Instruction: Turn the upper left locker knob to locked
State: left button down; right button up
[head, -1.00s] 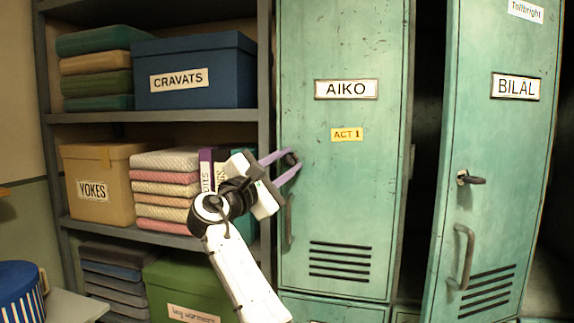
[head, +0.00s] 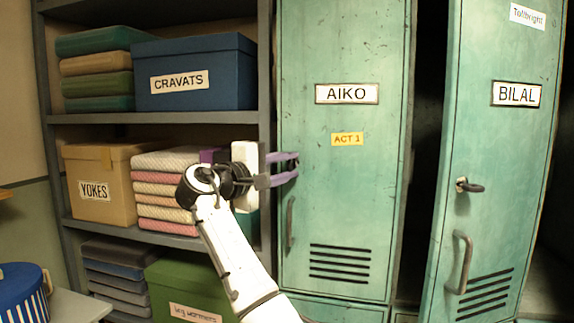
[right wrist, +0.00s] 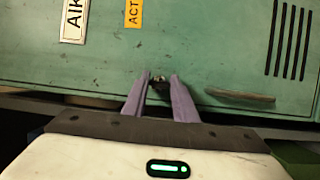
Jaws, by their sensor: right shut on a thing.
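The upper left locker is the green AIKO door (head: 345,200), which also shows in the right wrist view (right wrist: 220,60). Its dark knob (right wrist: 158,83) is near the door's left edge, above the bar handle (head: 290,222). My right gripper (head: 293,167) has its purple fingers at the knob, one on each side. In the right wrist view the fingers (right wrist: 160,82) are shut on the knob. The fingers mostly hide the knob in the head view, and I cannot tell which way it is turned. My left gripper is not in view.
The BILAL door (head: 495,160) stands ajar at the right, with its own knob (head: 469,186) and handle (head: 464,262). A shelf with a blue CRAVATS box (head: 195,72), a YOKES box (head: 100,185) and folded cloths (head: 165,185) is close to my right arm's left.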

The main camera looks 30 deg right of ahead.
dwell(0.4)
jog(key=o, duration=1.1)
jog(key=shift+a, duration=0.1)
jog(key=b+v, duration=0.1)
jog(key=v, duration=0.9)
jog(key=shift+a+r, duration=0.1)
